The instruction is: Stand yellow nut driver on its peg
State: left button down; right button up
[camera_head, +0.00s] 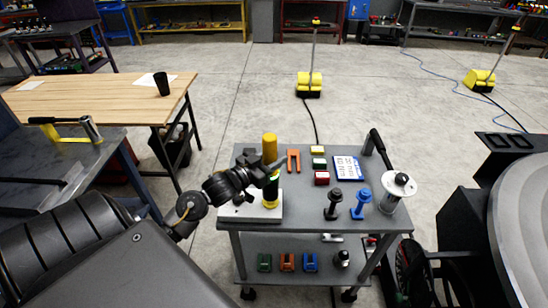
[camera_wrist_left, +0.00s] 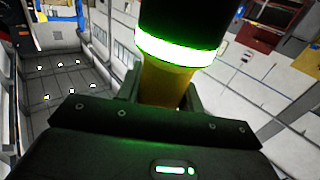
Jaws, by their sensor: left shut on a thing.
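My left gripper (camera_head: 271,176) is shut on the yellow nut driver (camera_head: 270,149), which stands about upright with its yellow end above the jaws. Below the jaws are a black part and a lower yellow end (camera_head: 271,204), over a white block (camera_head: 243,212) at the cart's left front. I cannot tell whether it touches the block or a peg. In the left wrist view, the black part of the driver (camera_wrist_left: 182,20) and its yellow part (camera_wrist_left: 165,84) show at the jaws (camera_wrist_left: 165,98). The peg cannot be made out. My right gripper is out of view.
The grey cart top (camera_head: 300,212) also holds a black tool (camera_head: 333,206), a blue tool (camera_head: 360,205), an orange forked piece (camera_head: 293,160), small colored blocks (camera_head: 320,164), a white-and-blue card (camera_head: 348,168) and a spool with a black handle (camera_head: 397,185). A wooden table (camera_head: 110,97) stands at the left.

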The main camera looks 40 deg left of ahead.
pick_arm(q)
jog(key=shift+f+b, duration=0.65)
jog(key=shift+f, duration=0.75)
jog(key=c, duration=0.8)
grip_release()
jog(key=shift+f, duration=0.15)
jog(key=o, duration=0.4)
jog(key=shift+o, duration=0.2)
